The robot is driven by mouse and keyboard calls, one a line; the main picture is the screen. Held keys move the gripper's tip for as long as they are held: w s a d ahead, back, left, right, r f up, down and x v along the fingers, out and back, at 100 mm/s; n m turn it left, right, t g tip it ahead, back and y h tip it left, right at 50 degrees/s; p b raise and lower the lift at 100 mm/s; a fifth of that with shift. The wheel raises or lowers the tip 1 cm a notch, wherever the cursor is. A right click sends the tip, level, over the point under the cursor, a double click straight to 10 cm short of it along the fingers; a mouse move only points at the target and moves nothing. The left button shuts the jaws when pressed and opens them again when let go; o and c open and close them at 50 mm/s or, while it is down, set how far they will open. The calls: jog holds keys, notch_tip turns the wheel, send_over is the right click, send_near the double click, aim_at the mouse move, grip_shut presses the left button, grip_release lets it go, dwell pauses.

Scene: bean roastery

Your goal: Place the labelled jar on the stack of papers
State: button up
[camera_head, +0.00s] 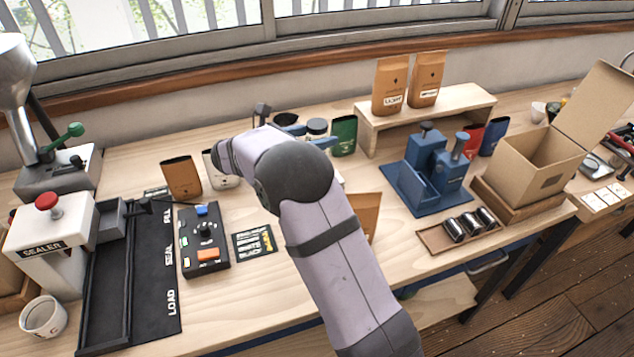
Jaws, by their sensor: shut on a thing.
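My arm reaches in from the bottom right, and its wrist hides much of the table's middle. My gripper (307,135), with blue fingers, is shut on a small jar with a dark lid (317,125). Only the jar's top shows; its label and lower body are hidden behind the fingers and wrist. I cannot tell whether the jar's base touches anything. A thin white edge (340,179) shows just right of my wrist; it may be part of the stack of papers, but I cannot tell.
A green pouch (343,136) stands close right of the jar, and a dark bowl (286,118) is behind. A wooden shelf (440,108) with two brown bags is to the right. A brown pouch (182,178) and black control box (203,240) are left.

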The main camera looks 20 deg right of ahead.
jog(key=shift+f+p, duration=1.15)
jog(key=shift+f, duration=3.8)
jog(key=shift+f, duration=0.15)
jog(key=o, duration=1.2)
jog(key=shift+a, duration=0.2)
jog(key=b+v, duration=0.3)
jog(key=v, duration=0.9)
jog(key=shift+r+b, duration=0.25)
jog(key=shift+b, duration=0.1)
jog(key=shift+d, duration=0.2)
